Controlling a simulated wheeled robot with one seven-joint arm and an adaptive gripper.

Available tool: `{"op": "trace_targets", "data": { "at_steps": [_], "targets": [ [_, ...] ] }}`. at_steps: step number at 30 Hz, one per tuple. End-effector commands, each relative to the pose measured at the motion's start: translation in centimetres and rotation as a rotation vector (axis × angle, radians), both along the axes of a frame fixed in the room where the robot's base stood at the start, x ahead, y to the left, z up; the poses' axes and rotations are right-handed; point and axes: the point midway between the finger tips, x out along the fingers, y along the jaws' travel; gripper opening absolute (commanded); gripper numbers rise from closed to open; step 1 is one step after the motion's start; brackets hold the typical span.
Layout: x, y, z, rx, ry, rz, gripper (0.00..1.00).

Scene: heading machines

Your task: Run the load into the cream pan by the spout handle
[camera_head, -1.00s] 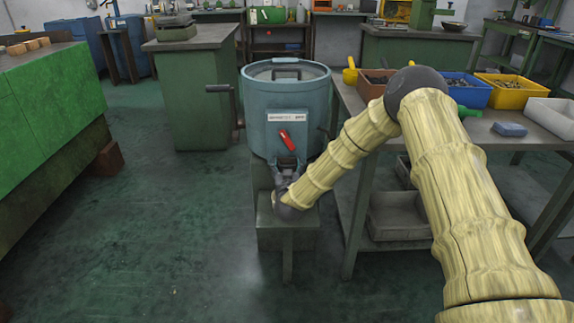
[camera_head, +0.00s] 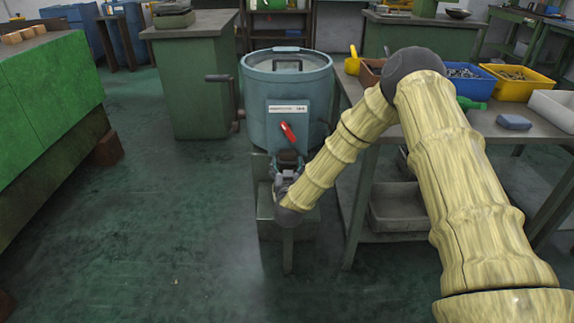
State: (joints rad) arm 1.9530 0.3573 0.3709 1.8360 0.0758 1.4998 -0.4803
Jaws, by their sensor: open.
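A blue-grey drum (camera_head: 258,118) stands in the middle of the view, with a white label and a round top. A red handle (camera_head: 288,132) slants on its front, above the spout area. My gripper (camera_head: 287,168) is in front of the drum, just below the red handle, at the end of my downward-reaching arm. Its fingers are small and dark here; they look open, and I cannot tell whether they touch the spout. The spout is largely hidden behind my gripper. I cannot make out a cream pan.
A grey-green stand (camera_head: 266,208) is below the drum. A table (camera_head: 484,125) on the right holds a blue bin (camera_head: 466,86), a yellow bin (camera_head: 514,85) and a white bin (camera_head: 553,107). A green bench (camera_head: 50,95) is on the left. Floor between is clear.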

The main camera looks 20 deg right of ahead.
Motion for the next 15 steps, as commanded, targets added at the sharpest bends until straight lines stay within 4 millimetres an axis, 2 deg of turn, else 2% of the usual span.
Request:
{"op": "trace_targets", "data": {
  "at_steps": [1,6,15],
  "targets": [
    [-2.0,0.9,-1.2,0.006,0.03,0.013,0.8],
    [-5.3,1.3,-0.8,0.004,0.022,0.007,0.8],
    [-8.3,2.6,-1.2,0.004,0.025,0.008,0.8]
  ]
}}
